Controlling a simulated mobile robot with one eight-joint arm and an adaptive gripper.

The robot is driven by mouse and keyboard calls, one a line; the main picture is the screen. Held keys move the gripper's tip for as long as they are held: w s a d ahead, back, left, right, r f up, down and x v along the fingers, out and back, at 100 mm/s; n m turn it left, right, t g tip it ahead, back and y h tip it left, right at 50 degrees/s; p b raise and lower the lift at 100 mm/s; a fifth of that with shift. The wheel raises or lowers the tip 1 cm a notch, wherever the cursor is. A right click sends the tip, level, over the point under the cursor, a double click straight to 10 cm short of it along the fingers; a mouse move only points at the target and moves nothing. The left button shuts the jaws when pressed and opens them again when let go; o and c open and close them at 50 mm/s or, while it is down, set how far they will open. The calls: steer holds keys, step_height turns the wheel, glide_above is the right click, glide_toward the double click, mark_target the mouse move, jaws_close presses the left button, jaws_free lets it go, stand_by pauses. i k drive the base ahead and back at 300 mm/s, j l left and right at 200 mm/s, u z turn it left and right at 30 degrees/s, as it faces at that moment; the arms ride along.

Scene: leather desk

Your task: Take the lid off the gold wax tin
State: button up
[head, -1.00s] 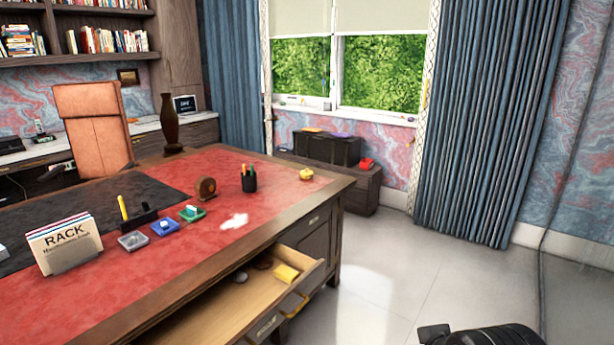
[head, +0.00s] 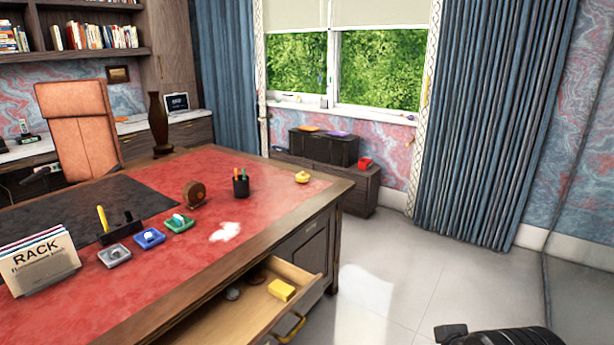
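I cannot single out the gold wax tin for certain. A small yellow-gold rounded object (head: 303,177) sits on the red desk top near its right edge, too small to tell whether it has a lid. The open desk drawer (head: 224,326) holds two dark round objects, one greyish (head: 233,293) and one farther back (head: 256,277), beside a yellow block (head: 281,290). A black ribbed part of mine shows at the bottom right, apart from the desk and drawer. No gripper fingers can be made out.
On the desk (head: 180,258) stand a rack of cards (head: 38,262), several small coloured trays, a round brown object (head: 194,195), a pen cup (head: 241,184) and a tall vase (head: 159,124). The drawer juts out in front. The floor (head: 385,270) right of the desk is clear.

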mark_target(302, 175)
steer(key=i+l+z, duration=0.25)
steer(key=i+z, duration=0.25)
steer(key=i, duration=0.55)
steer(key=i+j+z, duration=0.2)
steer(key=i+z, duration=0.3)
steer(key=i, duration=0.55)
steer(key=i+j+u, duration=0.15)
steer(key=i+u, duration=0.65)
steer(key=i+l+u, duration=0.15)
steer(key=i+u, duration=0.25)
steer(key=i+l+u, duration=0.2)
steer(key=i+u, duration=0.2)
steer(key=i+l+u, duration=0.55)
steer(key=i+u, duration=0.25)
steer(key=i+l+u, duration=0.15)
steer(key=u, duration=0.3)
